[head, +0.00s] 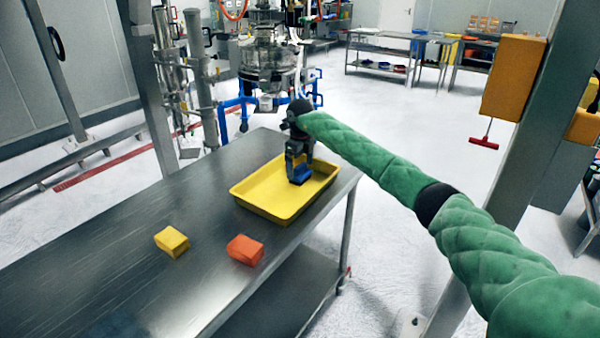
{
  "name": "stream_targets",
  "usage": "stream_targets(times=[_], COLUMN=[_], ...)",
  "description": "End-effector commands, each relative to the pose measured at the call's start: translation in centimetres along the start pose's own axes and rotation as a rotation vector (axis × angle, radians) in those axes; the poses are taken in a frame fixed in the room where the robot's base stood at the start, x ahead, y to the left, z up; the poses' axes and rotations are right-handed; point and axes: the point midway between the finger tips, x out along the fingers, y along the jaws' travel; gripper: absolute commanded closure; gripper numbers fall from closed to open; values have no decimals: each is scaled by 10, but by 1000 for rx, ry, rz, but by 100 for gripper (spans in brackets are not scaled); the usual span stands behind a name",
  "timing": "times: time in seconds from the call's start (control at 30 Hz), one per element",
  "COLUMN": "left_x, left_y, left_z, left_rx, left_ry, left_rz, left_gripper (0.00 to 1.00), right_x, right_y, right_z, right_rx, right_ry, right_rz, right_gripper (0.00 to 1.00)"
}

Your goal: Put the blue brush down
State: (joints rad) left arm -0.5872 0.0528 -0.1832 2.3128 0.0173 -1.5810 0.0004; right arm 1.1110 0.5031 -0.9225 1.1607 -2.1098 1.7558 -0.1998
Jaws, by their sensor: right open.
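The blue brush (302,173) is in the yellow tray (262,208), near the tray's middle and far side. My right gripper (298,170) points down into the tray, right at the brush. Its jaws are open, with the brush at or between the fingertips. The fingers hide part of the brush, and I cannot tell whether they touch it. My left gripper is not in view.
The tray stands at the far right end of a steel table (130,240). A yellow block (172,242) and an orange block (245,250) lie nearer on the table. Its left part is clear. A steel sifter machine (268,60) stands behind.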

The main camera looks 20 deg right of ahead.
Motion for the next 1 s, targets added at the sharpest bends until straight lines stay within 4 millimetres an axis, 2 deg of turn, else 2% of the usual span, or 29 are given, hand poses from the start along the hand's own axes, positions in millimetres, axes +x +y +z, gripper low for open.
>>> stream_targets(times=[0.37,0.7,1.0], left_x=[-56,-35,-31], left_y=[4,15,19], left_z=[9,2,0], left_rx=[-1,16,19], left_ry=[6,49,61], left_rz=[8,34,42], left_gripper=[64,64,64], right_x=[-43,-82,-92], right_y=[0,0,0], right_z=[0,0,0], right_rx=[0,1,1], right_ry=[0,0,1], right_rz=[-1,-1,0], right_gripper=[2,2,2])
